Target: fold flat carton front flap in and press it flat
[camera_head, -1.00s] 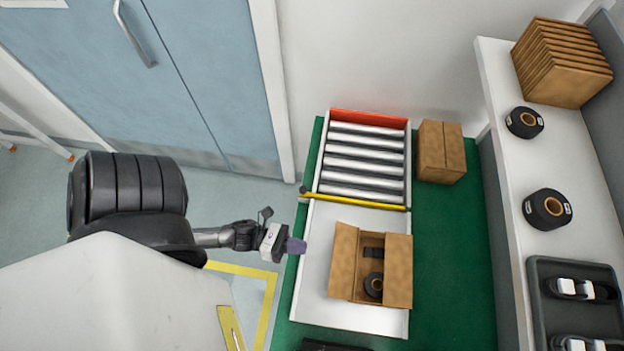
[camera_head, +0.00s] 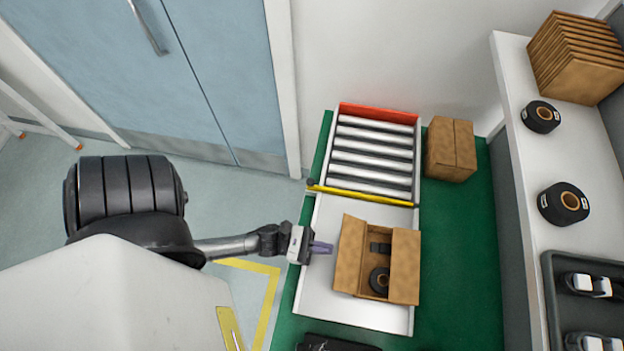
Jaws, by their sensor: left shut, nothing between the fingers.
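The open carton (camera_head: 376,293) sits on a white plate on the green bench. Its left flap (camera_head: 350,255) and right flap (camera_head: 405,267) stand out at its sides. Inside lie a black tape roll (camera_head: 379,281) and a small dark item (camera_head: 380,248). I cannot clearly make out a separate front flap. My left gripper (camera_head: 328,248) is shut and empty, just left of the carton's left flap and apart from it, over the plate's left edge. My right gripper is not in view.
A roller conveyor (camera_head: 374,155) with a yellow bar (camera_head: 360,195) lies behind the white plate (camera_head: 318,290). A closed carton (camera_head: 451,150) stands at the back right. A shelf on the right holds tape rolls (camera_head: 563,204), flat cartons (camera_head: 575,58) and a dark tray (camera_head: 548,290).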

